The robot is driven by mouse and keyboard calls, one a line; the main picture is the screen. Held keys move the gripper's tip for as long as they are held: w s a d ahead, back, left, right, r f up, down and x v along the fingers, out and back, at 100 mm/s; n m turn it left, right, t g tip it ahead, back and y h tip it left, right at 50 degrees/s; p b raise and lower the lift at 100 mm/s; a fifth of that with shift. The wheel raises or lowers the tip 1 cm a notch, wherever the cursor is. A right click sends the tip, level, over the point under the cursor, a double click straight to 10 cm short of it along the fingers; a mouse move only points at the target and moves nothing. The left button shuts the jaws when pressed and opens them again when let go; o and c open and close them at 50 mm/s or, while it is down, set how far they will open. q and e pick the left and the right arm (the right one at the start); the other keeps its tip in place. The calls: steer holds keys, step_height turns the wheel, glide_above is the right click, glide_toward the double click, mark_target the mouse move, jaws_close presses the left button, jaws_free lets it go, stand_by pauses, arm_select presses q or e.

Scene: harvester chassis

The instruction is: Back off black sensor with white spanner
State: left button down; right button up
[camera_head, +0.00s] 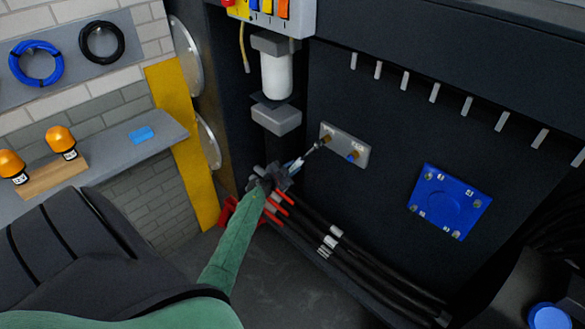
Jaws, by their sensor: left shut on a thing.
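My left gripper (283,174) is shut on the white spanner (299,162), a small pale tool pointing up and right from the jaws. The spanner's far end is close to the left fitting on a grey plate (345,144) on the dark chassis wall. That fitting, a small brass-coloured one with a dark part, looks like the black sensor (326,140). I cannot tell whether the spanner is around it or just beside it. A second brass fitting with a blue part (353,155) sits to its right. My right gripper is not in view.
Black hoses (335,252) with red ends run below my left gripper. A white filter cylinder (277,76) hangs above left of the plate. A blue square panel (449,201) is to the right. A shelf (110,150) with two orange beacons (60,139) stands at left.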

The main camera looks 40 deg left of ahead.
arm_select(q)
steer(key=shift+w+d+p, duration=0.1)
steer(key=shift+w+p, duration=0.25)
steer(key=shift+w, duration=0.65)
stand_by(0.3)
steer(key=d+n, duration=0.1)
steer(key=d+f+n, duration=0.1)
steer(key=d, duration=0.1)
steer(key=shift+s+d+f+h, duration=0.1)
steer(key=shift+s+f+h, duration=0.05)
steer(key=shift+h, duration=0.15)
stand_by(0.5)
steer(key=shift+d, duration=0.1)
steer(key=shift+s+d+f+n, duration=0.1)
steer(key=shift+d+f+n, duration=0.05)
steer(key=shift+d+n, duration=0.6)
steer(key=shift+s+d+f+n, duration=0.15)
steer(key=shift+d+n, duration=0.4)
steer(key=shift+d, duration=0.3)
steer(key=shift+w, duration=0.1)
steer(key=shift+d+r+n+h, duration=0.1)
steer(key=shift+d+n+h, duration=0.4)
steer(key=shift+d+n, duration=0.95)
steer(key=shift+d+m, duration=0.35)
